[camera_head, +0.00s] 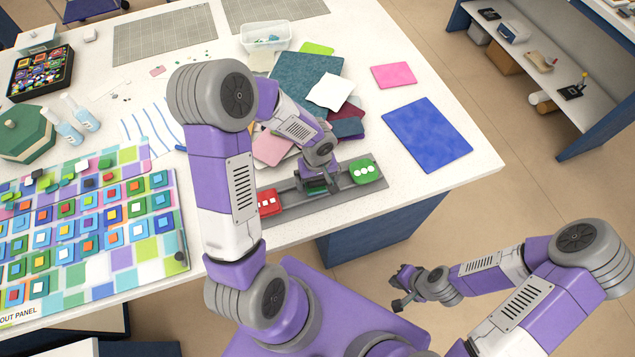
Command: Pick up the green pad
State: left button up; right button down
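The green pad (364,170) is a bright green block with white dots on top. It lies at the right end of a narrow grey tray (340,181) near the table's front edge. A red pad (269,201) with white squares lies at the tray's left end. My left gripper (318,187) points down over the tray between the two pads, left of the green pad and apart from it. Its fingers are dark and small, and their gap is unclear. My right gripper (400,289) hangs off the table in front, with its fingers apart and nothing seen between them.
Coloured sheets, including a blue one (427,134) and a pink one (394,75), lie behind the tray. A panel of coloured tiles (115,262) covers the table's left front. A clear bin (266,38) stands further back. White table shows right of the tray.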

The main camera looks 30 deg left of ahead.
pick_arm(q)
jog(key=c, duration=0.9)
jog(key=shift+r, duration=0.15)
jog(key=shift+c, duration=0.2)
notch_tip(320, 180, up, 10)
jog(key=shift+f+p, duration=0.1)
jog(key=shift+p, duration=0.55)
